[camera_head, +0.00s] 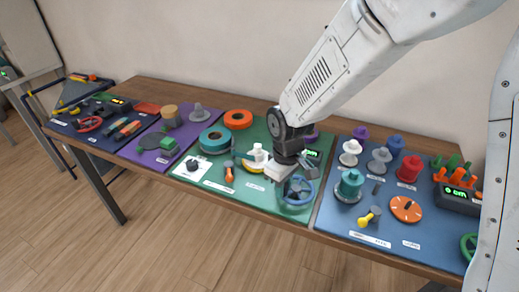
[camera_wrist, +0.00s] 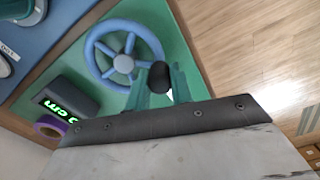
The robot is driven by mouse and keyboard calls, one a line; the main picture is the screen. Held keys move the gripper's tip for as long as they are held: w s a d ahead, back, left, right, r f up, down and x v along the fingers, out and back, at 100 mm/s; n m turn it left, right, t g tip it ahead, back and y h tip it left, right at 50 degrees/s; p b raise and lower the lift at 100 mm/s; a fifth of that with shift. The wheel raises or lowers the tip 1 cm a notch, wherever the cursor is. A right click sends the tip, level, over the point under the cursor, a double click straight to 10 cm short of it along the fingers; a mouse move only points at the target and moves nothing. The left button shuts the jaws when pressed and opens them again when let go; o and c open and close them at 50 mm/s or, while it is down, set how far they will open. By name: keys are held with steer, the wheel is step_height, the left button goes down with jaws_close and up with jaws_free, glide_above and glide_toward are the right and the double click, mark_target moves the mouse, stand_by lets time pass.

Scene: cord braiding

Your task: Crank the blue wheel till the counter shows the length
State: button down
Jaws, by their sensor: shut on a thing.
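The blue wheel (camera_head: 297,192) lies on the green mat (camera_head: 240,192), near the table's front edge. In the wrist view the blue wheel (camera_wrist: 101,46) shows its rim, spokes and hub, with a black crank knob (camera_wrist: 160,76) at its rim. My gripper (camera_wrist: 161,84) is shut on that knob, one finger on each side of it. In the head view my gripper (camera_head: 303,170) comes down from above and partly covers the wheel. The counter (camera_wrist: 72,93) is a dark box beside the wheel with green lit characters ending in "cm"; its number is only partly readable.
A blue mat (camera_head: 335,222) to the right holds several spools, an orange dial (camera_head: 406,208) and another lit display (camera_head: 458,196). Left of the wheel are an orange-handled tool (camera_head: 229,172), a teal roll (camera_head: 214,139) and a purple mat (camera_head: 150,155). Open floor lies in front.

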mark_target(295, 202)
steer(key=w, duration=0.3)
steer(key=shift+w+a, duration=0.3)
steer(key=shift+a, duration=0.1)
steer(key=w, duration=0.1)
steer(key=w+d, duration=0.1)
steer(key=shift+w+d, duration=0.3)
steer(key=shift+w, duration=0.1)
steer(key=d, duration=0.1)
steer(key=w+d, duration=0.1)
steer(key=d, duration=0.1)
steer(key=shift+w, duration=0.1)
steer(key=d, duration=0.1)
steer(key=s+d, duration=0.1)
steer(key=d, duration=0.1)
steer(key=s+d, duration=0.2)
steer(key=shift+s, duration=0.3)
steer(key=s, duration=0.3)
steer(key=shift+s+a, duration=0.1)
steer(key=shift+a, duration=0.1)
steer(key=s+a, duration=0.2)
steer(key=a, duration=0.1)
steer(key=s+a, duration=0.1)
steer(key=a, duration=0.1)
steer(key=shift+w+a, duration=0.2)
steer(key=shift+a, duration=0.35)
